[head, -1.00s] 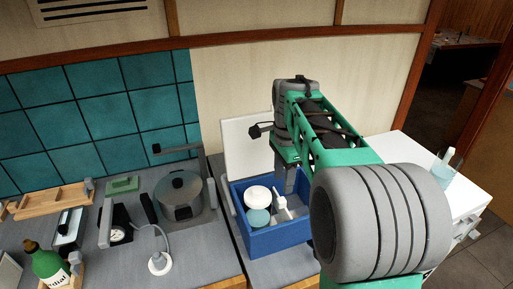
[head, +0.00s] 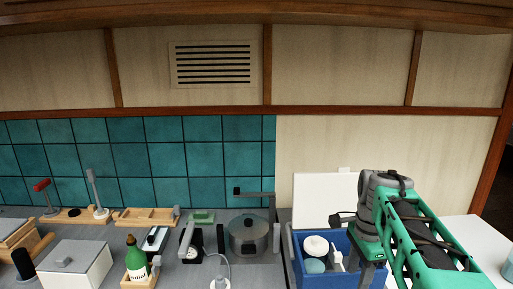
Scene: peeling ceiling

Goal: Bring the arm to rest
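My green and grey arm reaches in from the lower right of the head view. My gripper (head: 372,268) points down at the right part of the blue crate (head: 303,243). Its fingers are mostly hidden by the arm and the crate, so I cannot tell whether they are open or shut. In the crate are a white round item (head: 315,245), a pale teal round item (head: 314,266) and a white item with a handle (head: 337,262).
A lidded grey pot (head: 248,234) stands left of the crate. A green bottle (head: 136,259), a white box (head: 75,266) and wooden trays (head: 147,217) crowd the counter. A white board (head: 325,196) stands behind the crate. A white surface (head: 470,236) lies at right.

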